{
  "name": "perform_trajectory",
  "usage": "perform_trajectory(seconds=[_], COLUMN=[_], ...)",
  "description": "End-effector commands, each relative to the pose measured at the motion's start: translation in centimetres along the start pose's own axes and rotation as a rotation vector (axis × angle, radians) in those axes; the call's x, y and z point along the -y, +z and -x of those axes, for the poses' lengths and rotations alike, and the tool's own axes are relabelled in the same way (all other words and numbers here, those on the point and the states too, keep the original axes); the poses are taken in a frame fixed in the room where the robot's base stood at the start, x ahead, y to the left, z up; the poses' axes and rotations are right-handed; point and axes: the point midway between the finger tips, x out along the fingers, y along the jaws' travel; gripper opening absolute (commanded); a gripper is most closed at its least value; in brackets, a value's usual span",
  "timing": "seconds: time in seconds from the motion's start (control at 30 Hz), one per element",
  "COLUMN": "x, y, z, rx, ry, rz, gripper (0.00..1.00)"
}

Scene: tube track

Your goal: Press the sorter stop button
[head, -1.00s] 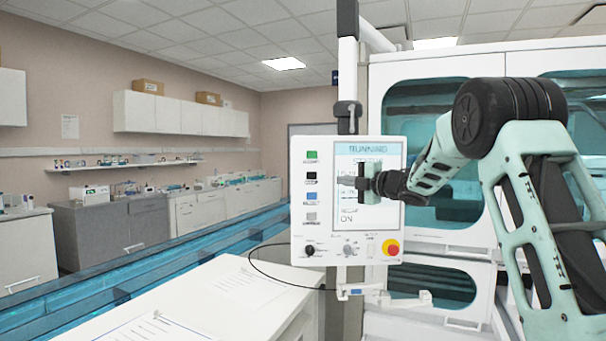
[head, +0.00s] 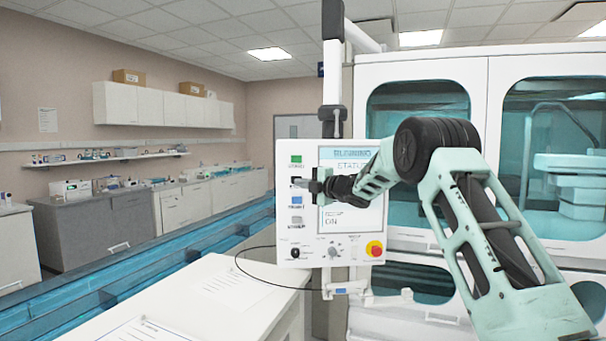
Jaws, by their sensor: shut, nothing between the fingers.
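The white control panel (head: 264,235) hangs on a white post at the middle of the head view. Its left column has a green button (head: 296,161), a black button (head: 296,182), a blue button (head: 296,201) and a grey button (head: 296,220). The labels under them are too blurred to read surely. My gripper (head: 302,184) is shut and empty, in front of the panel, and partly covers the black button. I cannot tell whether it touches it.
The screen (head: 365,220) is partly hidden by my arm. A dark selector knob (head: 296,253) and a grey one (head: 333,252) sit below the buttons. A white bench with papers (head: 215,285) stands at the front, beside a blue track (head: 130,271). A glazed white cabinet (head: 425,69) stands behind.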

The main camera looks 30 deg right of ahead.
Motion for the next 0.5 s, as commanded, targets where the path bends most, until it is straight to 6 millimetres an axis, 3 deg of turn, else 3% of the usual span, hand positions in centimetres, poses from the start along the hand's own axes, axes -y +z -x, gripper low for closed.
perform_trajectory(seconds=[0.2,0.5], x=[-0.3,0.0], y=[2.0,2.6], z=[-1.6,-2.1], rx=[0.003,0.004], ry=[-0.001,0.0], rz=[0.0,0.001], gripper=[0.0,0.0])
